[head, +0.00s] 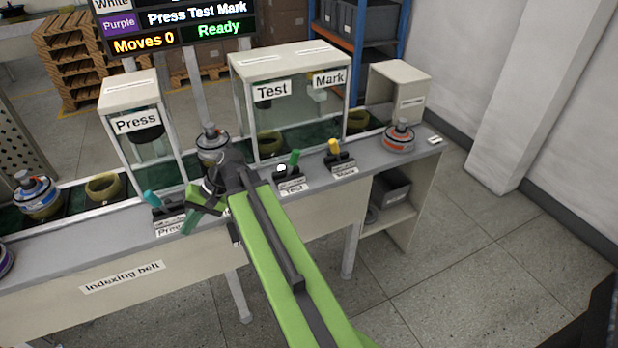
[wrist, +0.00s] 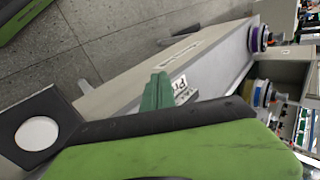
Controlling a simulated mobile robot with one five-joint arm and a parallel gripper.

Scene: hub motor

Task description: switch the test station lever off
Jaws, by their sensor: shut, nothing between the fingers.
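The test station lever (head: 294,158) has a green handle tilted up and to the right, on a dark base labelled "Test" beside a round white lamp. It stands on the bench front below the glass-fronted Test cabinet (head: 272,92). My gripper (head: 190,221) is shut and empty at the bench's front edge, left of the test lever and near the press lever (head: 152,199). The gripper is clear of the test lever. In the wrist view, the shut teal fingers (wrist: 157,92) are seen against the bench front. I cannot make out the test lever there.
The mark lever (head: 334,147), with a yellow handle, stands right of the test lever. A red-banded hub motor (head: 399,137) sits at the bench's right end. Another hub motor (head: 210,140) stands behind my wrist. The screen (head: 180,22) reads "Moves 0" and "Ready".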

